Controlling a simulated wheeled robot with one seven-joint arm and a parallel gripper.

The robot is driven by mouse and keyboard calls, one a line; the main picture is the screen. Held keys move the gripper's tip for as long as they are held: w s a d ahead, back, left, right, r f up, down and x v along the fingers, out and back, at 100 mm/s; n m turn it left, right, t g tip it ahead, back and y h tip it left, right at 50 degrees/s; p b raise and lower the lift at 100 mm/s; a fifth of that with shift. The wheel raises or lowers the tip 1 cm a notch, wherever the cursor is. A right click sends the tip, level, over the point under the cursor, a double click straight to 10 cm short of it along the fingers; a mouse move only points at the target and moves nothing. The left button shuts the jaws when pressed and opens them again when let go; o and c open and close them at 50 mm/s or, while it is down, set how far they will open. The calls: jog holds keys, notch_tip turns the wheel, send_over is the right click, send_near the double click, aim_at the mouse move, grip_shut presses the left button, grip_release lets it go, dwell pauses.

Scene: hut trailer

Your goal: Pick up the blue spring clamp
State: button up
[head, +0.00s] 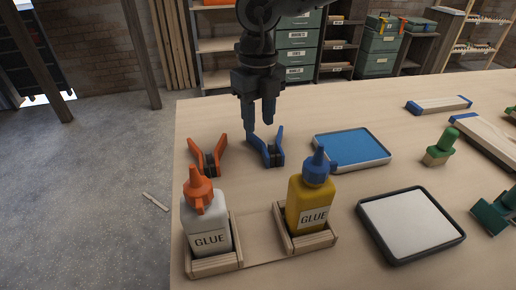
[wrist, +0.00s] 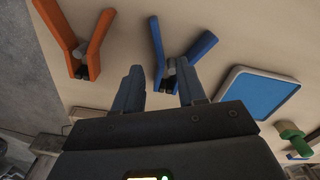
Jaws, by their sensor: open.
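The blue spring clamp (head: 267,149) lies on the wooden table, its handles spread in a V, just left of the blue-topped tray. In the wrist view the same clamp (wrist: 177,55) lies beyond my fingertips, with its dark pivot end toward me. My gripper (head: 259,124) is above the table, directly over or slightly behind the clamp, with its fingers pointing down. In the wrist view my gripper (wrist: 162,80) has its two fingers apart with nothing between them. I cannot tell the exact height gap to the clamp.
An orange spring clamp (head: 208,157) lies left of the blue one. Two glue bottles, white (head: 207,220) and yellow (head: 309,200), stand in wooden holders in front. A blue-topped tray (head: 388,161) and a white-topped tray (head: 461,236) lie to the right.

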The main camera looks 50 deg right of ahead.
aim_at(260, 140)
jog(key=f, duration=0.5)
jog(key=shift+s+f+p, duration=0.25)
jog(key=shift+f+p, duration=0.1)
grip_shut()
